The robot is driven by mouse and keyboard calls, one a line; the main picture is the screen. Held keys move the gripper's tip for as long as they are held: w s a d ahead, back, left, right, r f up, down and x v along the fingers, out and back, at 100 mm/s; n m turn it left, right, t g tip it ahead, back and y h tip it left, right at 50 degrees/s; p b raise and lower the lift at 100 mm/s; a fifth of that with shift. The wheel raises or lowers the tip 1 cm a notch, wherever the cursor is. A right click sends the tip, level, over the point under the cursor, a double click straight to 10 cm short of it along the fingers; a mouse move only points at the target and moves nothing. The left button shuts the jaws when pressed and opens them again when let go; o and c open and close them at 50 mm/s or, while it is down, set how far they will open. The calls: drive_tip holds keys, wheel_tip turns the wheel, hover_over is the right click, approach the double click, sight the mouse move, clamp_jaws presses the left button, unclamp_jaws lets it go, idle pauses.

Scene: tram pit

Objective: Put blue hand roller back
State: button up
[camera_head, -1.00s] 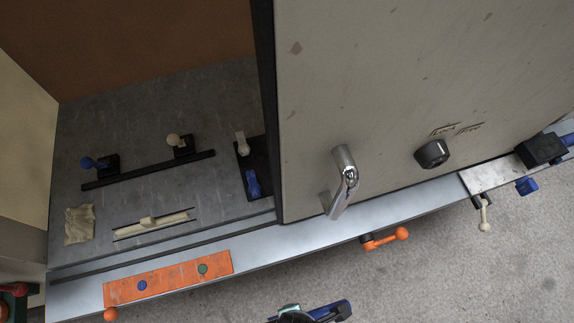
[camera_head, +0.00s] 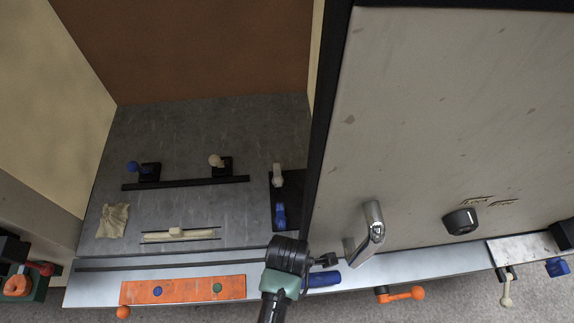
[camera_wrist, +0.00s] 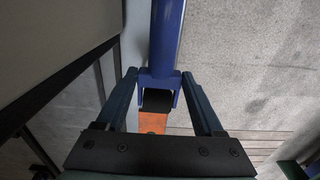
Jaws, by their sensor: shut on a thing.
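My gripper (camera_head: 325,262) reaches in from the bottom of the head view, over the metal ledge (camera_head: 200,265) by the door's lower left corner. It is shut on the blue hand roller, whose blue part (camera_head: 323,280) shows beside it. In the wrist view the blue roller (camera_wrist: 165,45) extends up between the fingers (camera_wrist: 160,78), with a forked blue end around a dark piece. An orange strip (camera_head: 187,290) with a blue spot and a green spot lies on the ledge left of my gripper; some orange shows past the fork in the wrist view.
The door (camera_head: 440,120) with chrome handle (camera_head: 373,230) and black knob (camera_head: 461,221) stands close right. On the grey floor (camera_head: 200,130) are a knobbed rail (camera_head: 185,183), a black plate (camera_head: 292,195), a cream bar (camera_head: 178,235) and a crumpled cloth (camera_head: 112,220).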

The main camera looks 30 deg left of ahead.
drive_tip(key=shift+w+a+f+p, duration=0.25)
drive_tip(key=shift+f+p, duration=0.1)
drive_tip(key=shift+f, duration=0.2)
drive_tip(key=shift+w+a+f+p, duration=0.1)
drive_tip(key=shift+w+f+p, duration=0.2)
drive_tip(key=shift+f, duration=0.25)
drive_tip(key=shift+s+f, duration=0.1)
drive_tip(key=shift+f, duration=0.3)
drive_tip(key=o, duration=1.5)
drive_tip(key=shift+f+b, duration=0.45)
drive_tip(key=shift+b, duration=0.2)
wheel_tip(320, 180, up, 14)
drive_tip(key=shift+s+f+b, duration=0.15)
drive_tip(key=shift+f+b, duration=0.1)
drive_tip(key=shift+b, duration=0.1)
drive_tip(key=shift+d, duration=0.1)
